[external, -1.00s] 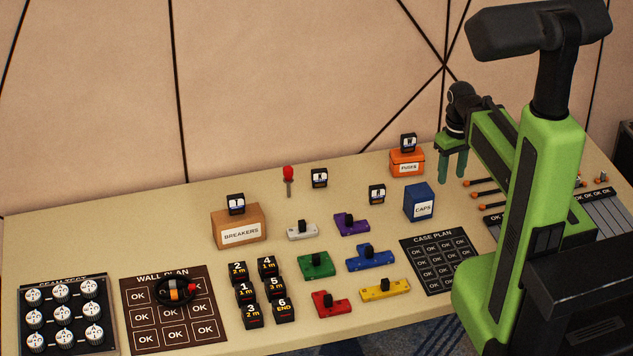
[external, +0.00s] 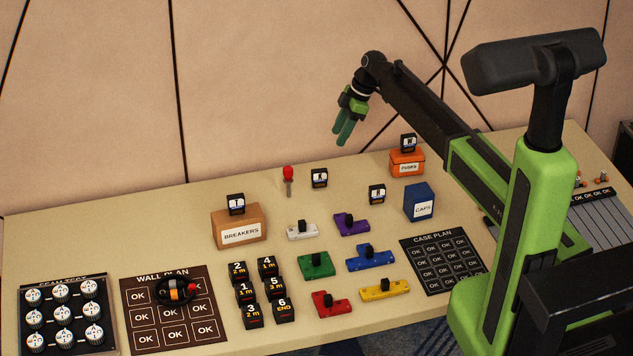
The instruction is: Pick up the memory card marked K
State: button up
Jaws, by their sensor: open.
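Several small dark cards with white labels are in the external view. One (external: 319,178) stands on the table near the red-handled screwdriver, another (external: 377,194) stands left of the blue box. A third (external: 236,204) sits on the brown BREAKERS box, and a fourth (external: 408,142) on the orange FUSES box. The letters are too small to read surely, so I cannot tell which is K. My gripper (external: 342,138) is open and empty, its green fingers pointing down, in the air toward the wall, above and beyond the card near the screwdriver.
The BREAKERS box (external: 239,228), FUSES box (external: 407,163) and blue CAPS box (external: 419,202) stand on the table (external: 110,235). The red-handled screwdriver (external: 288,180) stands upright. Several coloured blocks and numbered black blocks (external: 266,290) fill the front middle. The back left table is clear.

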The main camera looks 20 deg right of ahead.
aim_at(323, 170)
jog(key=b+x, duration=1.1)
jog(key=x, duration=0.1)
jog(key=shift+d+f, duration=0.15)
jog(key=b+x, duration=0.5)
jog(key=shift+w+f, duration=0.15)
grip_shut()
